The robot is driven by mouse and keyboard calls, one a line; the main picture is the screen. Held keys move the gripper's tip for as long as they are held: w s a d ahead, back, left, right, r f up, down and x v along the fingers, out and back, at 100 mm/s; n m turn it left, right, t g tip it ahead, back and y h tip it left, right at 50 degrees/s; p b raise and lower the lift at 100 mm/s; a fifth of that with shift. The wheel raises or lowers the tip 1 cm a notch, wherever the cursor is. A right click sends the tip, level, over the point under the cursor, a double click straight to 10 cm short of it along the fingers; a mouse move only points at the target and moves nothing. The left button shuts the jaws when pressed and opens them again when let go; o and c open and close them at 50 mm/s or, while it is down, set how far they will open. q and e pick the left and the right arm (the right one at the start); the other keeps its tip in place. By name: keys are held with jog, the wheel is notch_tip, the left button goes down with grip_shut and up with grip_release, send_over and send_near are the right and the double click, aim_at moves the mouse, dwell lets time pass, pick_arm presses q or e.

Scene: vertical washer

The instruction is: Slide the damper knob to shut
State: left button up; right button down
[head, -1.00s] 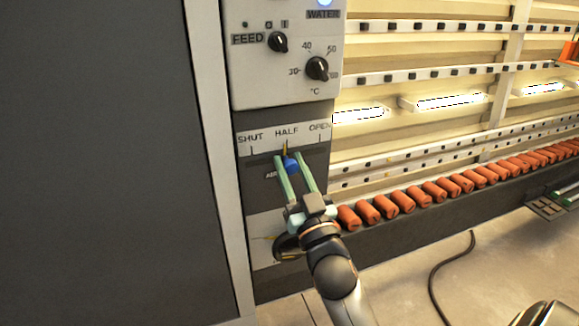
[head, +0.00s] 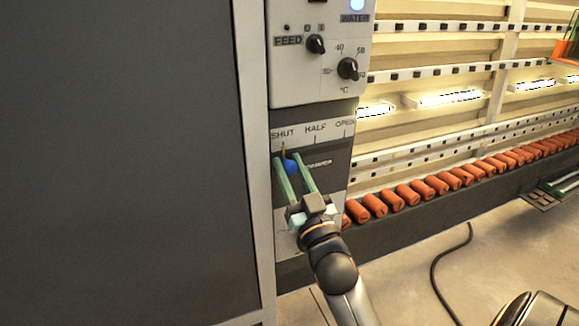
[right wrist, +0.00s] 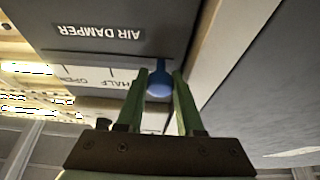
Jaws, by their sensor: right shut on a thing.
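The damper knob (head: 290,167) is a round blue knob with a yellow pointer (head: 283,149), on a dark panel under a white scale (head: 312,130) marked SHUT, HALF and OPEN. The pointer stands under the SHUT mark at the left end. My right gripper (head: 287,157) is shut on the knob, with one green finger on each side. In the right wrist view, the knob (right wrist: 159,84) sits between the fingers, and the AIR DAMPER label (right wrist: 101,32) appears upside down.
A control box (head: 318,50) with a FEED knob (head: 316,44) and a temperature knob (head: 347,68) is above the scale. A large dark panel (head: 120,160) stands close on the left. A row of orange rollers (head: 438,185) runs off to the right.

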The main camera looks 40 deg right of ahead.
jog(key=shift+a, duration=0.2)
jog(key=c, duration=0.5)
grip_release()
jog(key=shift+c, duration=0.2)
